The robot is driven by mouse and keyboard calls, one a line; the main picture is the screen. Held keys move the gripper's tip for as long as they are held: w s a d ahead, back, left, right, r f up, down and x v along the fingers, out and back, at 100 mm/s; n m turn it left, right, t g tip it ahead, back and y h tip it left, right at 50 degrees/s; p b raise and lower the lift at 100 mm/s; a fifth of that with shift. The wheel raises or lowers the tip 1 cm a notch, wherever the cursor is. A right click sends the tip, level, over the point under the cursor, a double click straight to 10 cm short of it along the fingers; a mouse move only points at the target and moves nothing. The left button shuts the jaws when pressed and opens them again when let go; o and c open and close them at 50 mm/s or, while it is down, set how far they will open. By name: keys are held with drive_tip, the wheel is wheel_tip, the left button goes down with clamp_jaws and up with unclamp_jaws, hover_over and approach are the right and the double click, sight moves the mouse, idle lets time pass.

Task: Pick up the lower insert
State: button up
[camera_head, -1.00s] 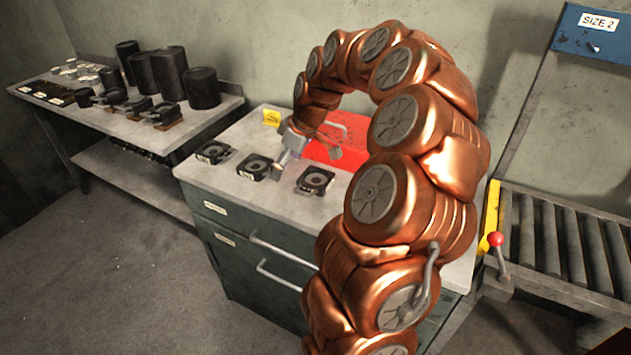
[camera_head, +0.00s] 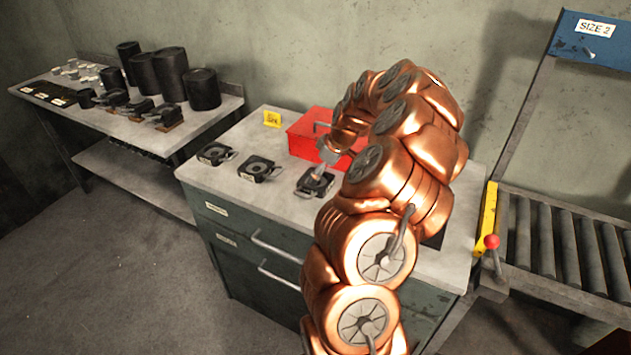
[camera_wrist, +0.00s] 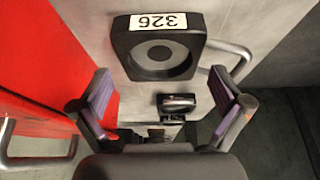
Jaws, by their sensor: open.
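Three dark, square die inserts with round recesses lie in a row on the grey cabinet top: the left one (camera_head: 214,153), the middle one (camera_head: 258,168) and the right one (camera_head: 317,186). I cannot tell from the pictures which is the lower insert. My gripper (camera_head: 321,171) is close above the right insert and partly covers it. In the wrist view, my gripper (camera_wrist: 163,108) has its fingers wide apart, with nothing held. A dark insert with a white tag (camera_wrist: 157,57), apparently reading 326, lies beyond the fingertips. A smaller dark piece (camera_wrist: 178,103) shows between the fingers.
A red box (camera_head: 306,137) with a handle stands right behind the inserts; it also shows at left in the wrist view (camera_wrist: 40,60). A yellow tag (camera_head: 272,119) stands beside it. A side table (camera_head: 190,118) holds black cylinders. A roller conveyor (camera_head: 565,245) is at right.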

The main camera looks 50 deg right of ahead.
drive_tip(key=shift+p+x, duration=0.5)
drive_tip(key=shift+x, duration=1.1)
drive_tip(key=c, duration=1.5)
